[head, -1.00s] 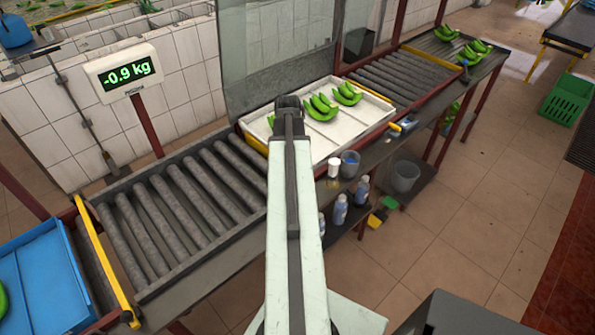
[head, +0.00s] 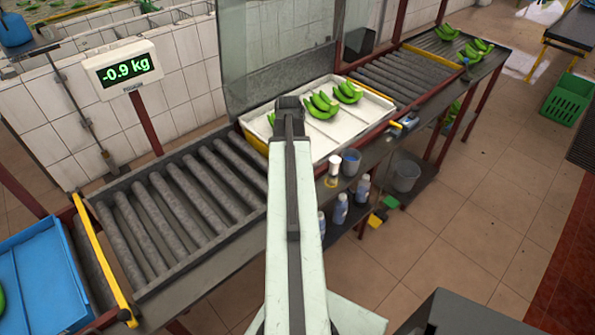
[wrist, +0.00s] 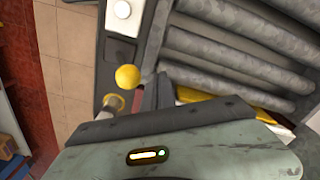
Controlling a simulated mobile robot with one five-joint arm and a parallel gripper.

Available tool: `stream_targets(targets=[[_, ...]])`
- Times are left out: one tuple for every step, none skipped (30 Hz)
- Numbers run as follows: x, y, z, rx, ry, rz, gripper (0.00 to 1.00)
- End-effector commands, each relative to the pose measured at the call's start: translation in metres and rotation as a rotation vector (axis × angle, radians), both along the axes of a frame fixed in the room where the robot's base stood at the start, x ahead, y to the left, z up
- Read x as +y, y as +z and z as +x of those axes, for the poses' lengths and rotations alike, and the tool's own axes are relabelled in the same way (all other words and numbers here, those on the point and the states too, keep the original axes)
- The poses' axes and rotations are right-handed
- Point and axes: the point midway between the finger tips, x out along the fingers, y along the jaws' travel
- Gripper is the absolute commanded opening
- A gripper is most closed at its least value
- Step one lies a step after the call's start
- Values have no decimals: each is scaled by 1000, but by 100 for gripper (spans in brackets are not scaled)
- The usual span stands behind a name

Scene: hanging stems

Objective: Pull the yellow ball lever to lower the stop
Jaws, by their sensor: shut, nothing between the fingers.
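In the wrist view the yellow ball (wrist: 128,76) of the lever stands beside the dark side frame of the rollers. My gripper (wrist: 155,92) is shut and empty. Its dark fingers are just right of the ball in the picture; I cannot tell whether they touch it. A yellow bar (wrist: 200,95) shows partly beyond my gripper, near the roller ends; I cannot tell if it is the stop. In the head view my arm's end hides the gripper, and I cannot make out the ball lever.
A white tray (head: 335,142) with green bananas (head: 322,104) lies between two roller stretches. The rollers (head: 172,212) at left are empty. A scale display (head: 125,68) reads -0.9 kg. A blue tray (head: 40,280) is at lower left. The tiled floor at right is mostly clear.

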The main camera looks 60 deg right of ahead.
Motion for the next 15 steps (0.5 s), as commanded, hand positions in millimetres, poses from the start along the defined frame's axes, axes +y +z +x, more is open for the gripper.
stream_targets(targets=[[0, -5, 0, 0, 0, 0, 0], [0, -7, 0, 0, 0, 0, 0], [0, -9, 0, 0, 0, 0, 0], [0, -10, 0, 0, 0, 0, 0], [0, -12, 0, 0, 0, 0, 0], [0, -14, 0, 0, 0, 0, 0], [0, -15, 0, 0, 0, 0, 0], [0, -16, 0, 0, 0, 0, 0], [0, -17, 0, 0, 0, 0, 0], [0, -17, 0, 0, 0, 0, 0], [0, -17, 0, 0, 0, 0, 0], [0, -16, 0, 0, 0, 0, 0], [0, -16, 0, 0, 0, 0, 0], [0, -16, 0, 0, 0, 0, 0], [0, -16, 0, 0, 0, 0, 0]])
